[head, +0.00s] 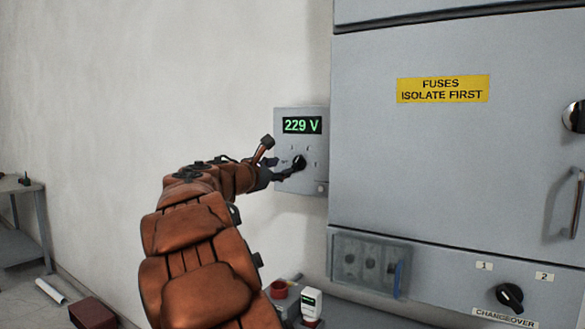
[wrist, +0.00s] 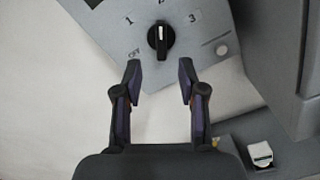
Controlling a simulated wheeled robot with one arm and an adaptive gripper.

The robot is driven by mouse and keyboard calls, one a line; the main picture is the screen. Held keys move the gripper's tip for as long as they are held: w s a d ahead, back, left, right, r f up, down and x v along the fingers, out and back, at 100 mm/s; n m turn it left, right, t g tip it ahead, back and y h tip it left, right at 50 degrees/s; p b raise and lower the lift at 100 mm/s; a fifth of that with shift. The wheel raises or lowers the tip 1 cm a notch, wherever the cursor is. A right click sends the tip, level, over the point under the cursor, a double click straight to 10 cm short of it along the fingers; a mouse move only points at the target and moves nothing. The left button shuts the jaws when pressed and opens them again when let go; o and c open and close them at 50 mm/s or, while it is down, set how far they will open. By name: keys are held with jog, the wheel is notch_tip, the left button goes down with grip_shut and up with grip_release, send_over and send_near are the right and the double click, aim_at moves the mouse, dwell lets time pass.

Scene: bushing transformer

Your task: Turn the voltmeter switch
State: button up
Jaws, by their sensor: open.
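The voltmeter (head: 301,146) is a small grey box on the wall, with a green display reading 229 V. Its switch is a black rotary knob (wrist: 161,38) with a white line, which points up in the wrist view, between the marks 1 and 3; OFF is at lower left. The knob also shows dark in the head view (head: 299,162), beside my fingers. My gripper (wrist: 160,72) is open and empty, its two fingertips just below the knob and to either side. In the head view my gripper (head: 268,160) reaches the box from the left.
A large grey cabinet (head: 440,150) with a yellow fuse label stands right of the voltmeter. Its lower part has a changeover knob (head: 509,297). Below are a red cup (head: 279,289) and a small white device (head: 311,306). A table (head: 22,220) stands at far left.

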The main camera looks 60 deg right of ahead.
aim_at(294, 165)
jog(key=d+p, duration=0.1)
jog(key=d, duration=0.6)
jog(key=shift+w+f, duration=0.1)
jog(key=shift+w, duration=0.05)
grip_shut()
